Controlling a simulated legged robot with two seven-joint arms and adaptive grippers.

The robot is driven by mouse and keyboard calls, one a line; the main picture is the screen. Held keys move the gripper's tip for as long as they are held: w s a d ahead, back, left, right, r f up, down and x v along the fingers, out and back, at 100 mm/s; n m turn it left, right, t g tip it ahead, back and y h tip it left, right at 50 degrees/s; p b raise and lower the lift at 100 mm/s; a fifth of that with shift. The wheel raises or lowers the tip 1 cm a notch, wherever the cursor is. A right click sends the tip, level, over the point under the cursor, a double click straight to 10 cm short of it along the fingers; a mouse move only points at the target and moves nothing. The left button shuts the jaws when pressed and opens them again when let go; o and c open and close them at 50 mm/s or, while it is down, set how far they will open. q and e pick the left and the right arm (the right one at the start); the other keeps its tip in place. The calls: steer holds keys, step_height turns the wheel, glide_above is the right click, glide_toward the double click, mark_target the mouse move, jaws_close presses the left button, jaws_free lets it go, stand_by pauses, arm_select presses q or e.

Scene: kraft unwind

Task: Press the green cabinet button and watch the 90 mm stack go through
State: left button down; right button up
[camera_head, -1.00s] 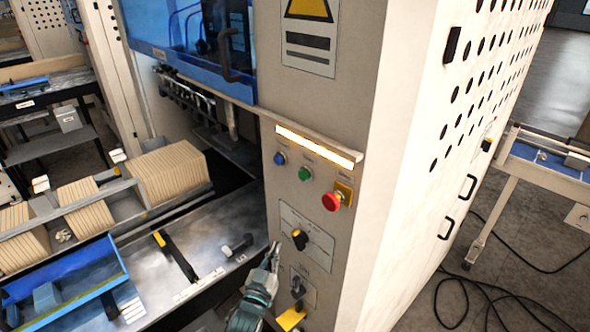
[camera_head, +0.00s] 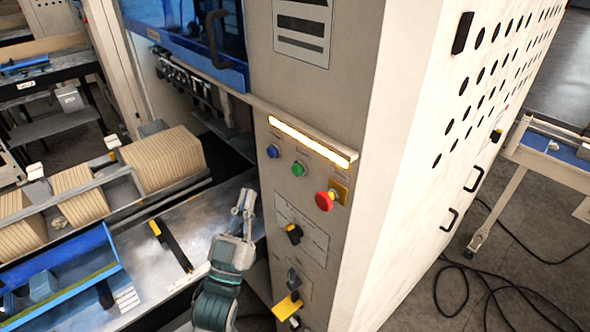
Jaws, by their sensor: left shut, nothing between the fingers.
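The green button (camera_head: 298,169) is on the front of the beige cabinet (camera_head: 345,215), between a blue button (camera_head: 272,151) and a red mushroom button (camera_head: 325,200) on a yellow plate. My left gripper (camera_head: 245,192) is shut and empty, in front of the cabinet's left edge. It is lower and left of the green button and apart from it in the picture. Stacks of kraft-coloured sheets (camera_head: 162,160) stand upright in the metal feed trough at the left; I cannot tell which is the 90 mm one. My right gripper is not in view.
A lit strip (camera_head: 310,142) juts out above the buttons. A black selector knob (camera_head: 293,234) and a yellow-tagged switch (camera_head: 287,305) sit below them. A blue guard with a handle (camera_head: 217,40) is at the upper left. Black cables (camera_head: 480,275) lie on the floor at the right.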

mark_target(297, 170)
arm_select(q)
steer(key=w+d+b, duration=0.1)
steer(key=w+d, duration=0.4)
steer(key=d, duration=0.2)
steer(key=shift+w+d, duration=0.15)
steer(key=shift+d, duration=0.05)
steer(key=shift+a, duration=0.1)
steer(key=shift+d, duration=0.2)
stand_by(0.6)
steer(key=shift+a, duration=0.1)
stand_by(0.5)
